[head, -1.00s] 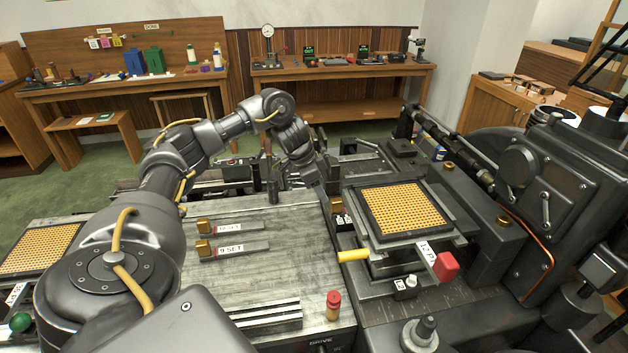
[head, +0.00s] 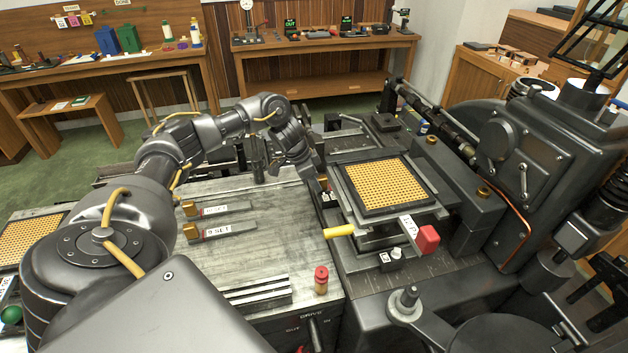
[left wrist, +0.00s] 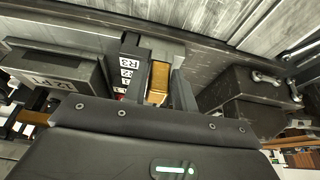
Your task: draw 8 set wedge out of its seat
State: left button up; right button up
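My left gripper (head: 324,186) reaches down at the left edge of the machine, beside small white number labels. In the left wrist view a brass-coloured end block (left wrist: 158,82) sits between the two fingers of the left gripper (left wrist: 157,92). The fingers stand on either side of it and look open, with a narrow gap. I cannot read a name on this piece; its body is hidden. Two other wedges with brass ends lie on the grey bench top: the 9 SET wedge (head: 240,228) and another labelled wedge (head: 232,206) behind it. My right gripper is not in view.
The machine carries a tray with a yellow grid (head: 388,186), a yellow handle (head: 339,231) and a red block (head: 428,239) on a labelled bar. Bench middle is clear.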

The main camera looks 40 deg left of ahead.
pick_arm(q)
grip_shut()
jog(key=shift+c, duration=0.7)
grip_release()
grip_shut()
jog(key=shift+s+a+p, duration=0.5)
jog(key=shift+s+a, duration=0.15)
jog(key=shift+s, duration=0.3)
jog(key=shift+s+a+p, duration=0.5)
jog(key=shift+s+a, duration=0.15)
jog(key=shift+s, duration=0.25)
jog(key=o, duration=0.7)
grip_release()
jog(key=b+v, duration=0.1)
jog(key=v, duration=0.9)
jog(key=shift+r+b, duration=0.3)
jog(key=shift+r, duration=0.05)
